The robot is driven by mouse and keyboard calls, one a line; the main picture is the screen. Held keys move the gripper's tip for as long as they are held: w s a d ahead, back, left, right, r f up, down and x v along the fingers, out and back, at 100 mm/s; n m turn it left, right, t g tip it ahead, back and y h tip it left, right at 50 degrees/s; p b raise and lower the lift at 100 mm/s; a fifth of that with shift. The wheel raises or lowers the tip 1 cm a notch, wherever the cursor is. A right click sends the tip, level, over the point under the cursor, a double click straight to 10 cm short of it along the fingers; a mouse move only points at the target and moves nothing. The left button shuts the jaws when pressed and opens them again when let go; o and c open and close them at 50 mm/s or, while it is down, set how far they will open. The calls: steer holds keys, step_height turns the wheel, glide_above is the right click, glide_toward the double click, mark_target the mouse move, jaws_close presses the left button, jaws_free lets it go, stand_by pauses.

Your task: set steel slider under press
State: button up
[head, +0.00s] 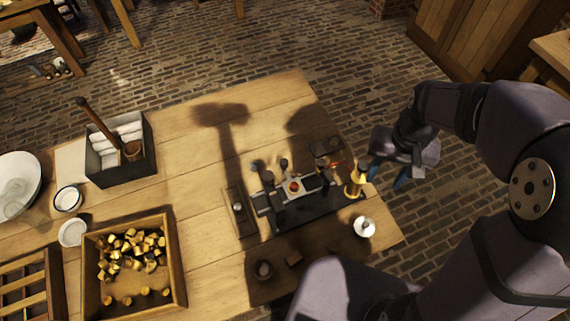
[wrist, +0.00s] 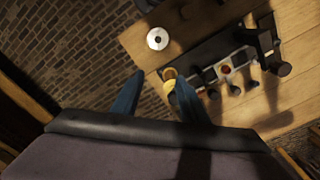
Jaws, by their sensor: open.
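The steel slider (head: 296,188) is a pale grey piece with a small red-orange spot on it. It sits on a black base (head: 312,211) on the wooden table and also shows in the wrist view (wrist: 224,70). Dark upright parts with round knobs, perhaps the press (head: 267,178), stand at the slider's left; I cannot tell whether the slider is under them. My gripper (head: 387,175) is open, its blue fingers off the right end of the base. In the wrist view the gripper (wrist: 160,77) has a brass piece by its right fingertip; contact is unclear.
The brass piece (head: 354,184) stands at the base's right end. A white disc (head: 364,227) lies near the table's right edge. A wooden tray of brass pieces (head: 176,262) and a dark caddy (head: 151,161) are at left.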

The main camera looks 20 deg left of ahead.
steer(key=w+a+f+b, duration=0.2)
steer(key=w+a+f, duration=0.1)
steer(key=a, duration=0.3)
steer(key=w+a+f+b, duration=0.1)
steer(key=w+a+f, duration=0.15)
steer(key=a, duration=0.45)
steer(key=n+b, duration=0.1)
steer(key=b, duration=0.2)
glide_above(284, 162)
step_height(284, 162, down, 5)
steer(key=shift+w+f, duration=0.1)
steer(key=shift+a, duration=0.1)
steer(key=shift+f+p, duration=1.25)
steer(key=shift+f, duration=2.35)
steer(key=shift+c, duration=0.6)
